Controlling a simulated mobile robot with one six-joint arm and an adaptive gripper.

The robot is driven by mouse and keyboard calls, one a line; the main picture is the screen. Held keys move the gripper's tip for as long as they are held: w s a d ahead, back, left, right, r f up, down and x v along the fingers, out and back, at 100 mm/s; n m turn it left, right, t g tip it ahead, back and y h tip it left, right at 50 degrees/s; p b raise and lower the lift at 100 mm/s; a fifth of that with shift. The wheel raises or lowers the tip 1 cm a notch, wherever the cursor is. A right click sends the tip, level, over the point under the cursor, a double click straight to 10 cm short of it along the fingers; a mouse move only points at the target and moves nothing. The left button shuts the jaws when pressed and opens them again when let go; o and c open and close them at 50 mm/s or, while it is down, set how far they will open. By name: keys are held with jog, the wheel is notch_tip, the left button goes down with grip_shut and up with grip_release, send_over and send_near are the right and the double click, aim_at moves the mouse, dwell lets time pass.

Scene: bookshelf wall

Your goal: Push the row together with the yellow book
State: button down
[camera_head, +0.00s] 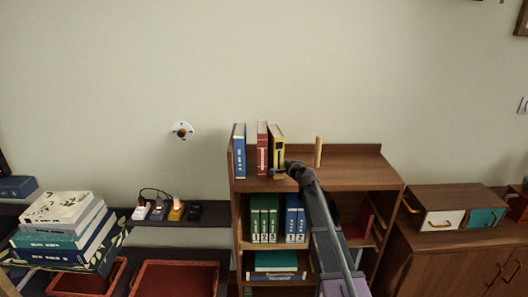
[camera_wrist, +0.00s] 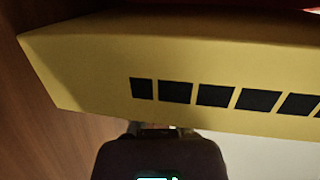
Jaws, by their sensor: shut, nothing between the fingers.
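The yellow book (camera_head: 278,147) stands on top of the wooden bookcase, at the right end of a short row. It leans slightly, close beside the red book (camera_head: 262,147). The blue book (camera_head: 239,152) stands at the left end, with a gap between it and the red one. My gripper (camera_head: 283,171) is shut and empty, low at the right side of the yellow book. In the wrist view, the yellow book (camera_wrist: 90,75) with its black squares fills the upper part, and my shut fingertips (camera_wrist: 155,130) meet its lower edge. I cannot tell whether they press on it.
A wooden peg (camera_head: 318,151) stands upright on the bookcase top (camera_head: 350,170), right of the row. The top is clear right of the peg. Green books (camera_head: 264,218) and blue books (camera_head: 295,218) fill the shelf below. A book stack (camera_head: 65,235) is far left.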

aim_at(269, 162)
jog(key=shift+a, duration=0.15)
jog(key=shift+a, duration=2.95)
jog(key=shift+d, duration=0.1)
jog(key=shift+d, duration=1.9)
jog(key=shift+s+f, duration=0.1)
